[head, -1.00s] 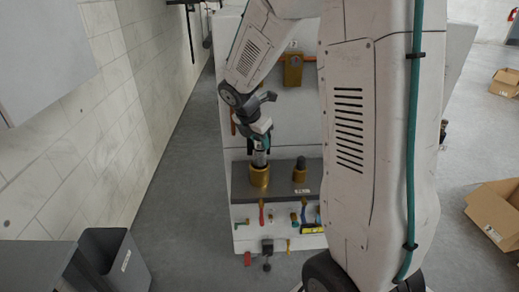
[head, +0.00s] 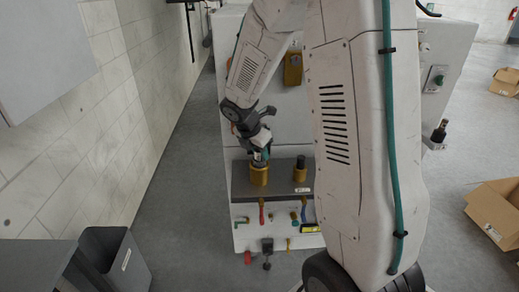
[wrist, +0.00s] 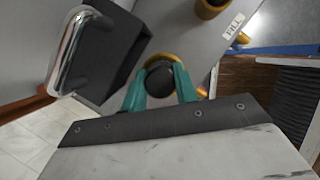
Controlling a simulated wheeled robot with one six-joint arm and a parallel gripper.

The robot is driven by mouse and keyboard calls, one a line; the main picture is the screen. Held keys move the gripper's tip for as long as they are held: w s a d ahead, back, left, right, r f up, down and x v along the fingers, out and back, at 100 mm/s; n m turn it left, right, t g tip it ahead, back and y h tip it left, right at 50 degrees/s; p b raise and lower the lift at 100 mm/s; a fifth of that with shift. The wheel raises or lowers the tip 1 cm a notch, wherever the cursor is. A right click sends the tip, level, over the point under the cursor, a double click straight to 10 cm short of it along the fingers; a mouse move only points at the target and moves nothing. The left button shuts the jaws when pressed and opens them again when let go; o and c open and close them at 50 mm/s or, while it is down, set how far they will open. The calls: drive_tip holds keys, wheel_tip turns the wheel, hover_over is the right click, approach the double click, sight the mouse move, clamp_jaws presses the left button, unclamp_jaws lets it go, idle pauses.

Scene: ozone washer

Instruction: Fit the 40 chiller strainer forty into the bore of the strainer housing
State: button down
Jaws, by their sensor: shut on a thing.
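My gripper (head: 261,155) is low, directly over the brass strainer housing (head: 259,176), which stands on a dark grey shelf (head: 280,188). In the wrist view the teal fingers of my gripper (wrist: 159,88) are shut on the round, dark-topped strainer (wrist: 159,76). The yellow rim of the housing (wrist: 160,57) shows behind and around the strainer's top. The strainer looks at least partly inside the bore, roughly upright. Its lower part is hidden, so how deep it sits cannot be told.
A smaller brass piece with a dark top (head: 300,171) stands on the shelf to the right. Several coloured handles and valves (head: 262,211) hang below the shelf front. A grey bin (head: 115,262) stands at lower left, cardboard boxes (head: 497,212) at right.

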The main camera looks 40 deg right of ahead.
drive_tip(key=c, duration=1.1)
unclamp_jaws()
drive_tip(key=w+v, duration=0.1)
drive_tip(key=v, duration=1.2)
drive_tip(key=shift+s+a+r+m+y, duration=0.85)
drive_tip(key=shift+s+a+m, duration=1.15)
drive_tip(key=shift+s+m, duration=1.95)
drive_tip(key=shift+s+a+r+m+y, duration=0.75)
drive_tip(key=shift+s+a+m, duration=1.65)
drive_tip(key=shift+s, duration=2.8)
drive_tip(key=shift+s+a+r+m+y, duration=0.6)
drive_tip(key=shift+s+a+r+m, duration=0.7)
drive_tip(key=shift+s+m, duration=2.85)
drive_tip(key=shift+s+a+f+n, duration=0.25)
drive_tip(key=shift+s+n, duration=0.15)
